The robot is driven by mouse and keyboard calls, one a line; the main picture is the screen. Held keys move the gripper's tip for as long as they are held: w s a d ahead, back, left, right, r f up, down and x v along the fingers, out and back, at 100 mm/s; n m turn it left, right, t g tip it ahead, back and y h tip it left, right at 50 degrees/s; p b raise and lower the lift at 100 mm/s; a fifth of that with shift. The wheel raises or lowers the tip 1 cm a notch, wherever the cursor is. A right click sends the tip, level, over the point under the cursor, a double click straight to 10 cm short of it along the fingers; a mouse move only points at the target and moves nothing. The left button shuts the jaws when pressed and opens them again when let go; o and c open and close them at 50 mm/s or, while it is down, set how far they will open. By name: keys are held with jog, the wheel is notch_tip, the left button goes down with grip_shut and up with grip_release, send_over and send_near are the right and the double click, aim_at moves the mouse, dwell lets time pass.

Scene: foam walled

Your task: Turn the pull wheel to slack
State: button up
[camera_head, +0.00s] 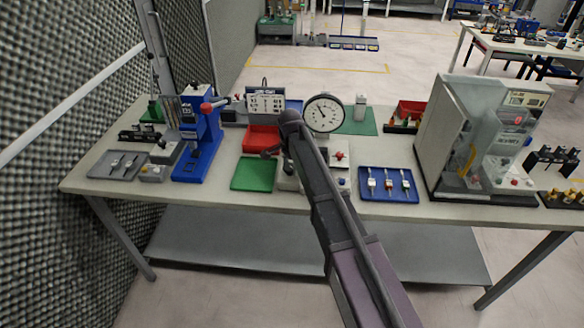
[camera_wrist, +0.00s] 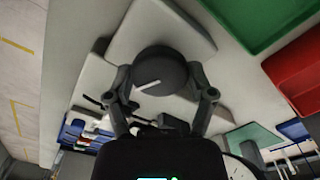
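The pull wheel (camera_wrist: 160,74) is a dark round knob with a white line across its face, on a pale housing (camera_wrist: 202,30). The line slants, its left end lower than its right in the wrist view. My gripper (camera_wrist: 161,80) has one finger on each side of the wheel, close to its rim. I cannot tell whether both fingers touch it. In the head view my arm hides the wheel and the fingers. A round white dial gauge (camera_head: 324,113) with a dark pointer stands just behind my arm.
A grey foam wall (camera_head: 50,200) borders the left side.

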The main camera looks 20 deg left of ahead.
jog(key=c, duration=0.4)
jog(key=shift+o, duration=0.2)
jog(key=shift+n, duration=0.4)
jog(key=n, duration=1)
jog(key=shift+a, duration=0.1)
jog(key=n, duration=0.6)
jog(key=shift+n, duration=0.4)
jog(key=n, duration=0.5)
jog(key=shift+n, duration=0.3)
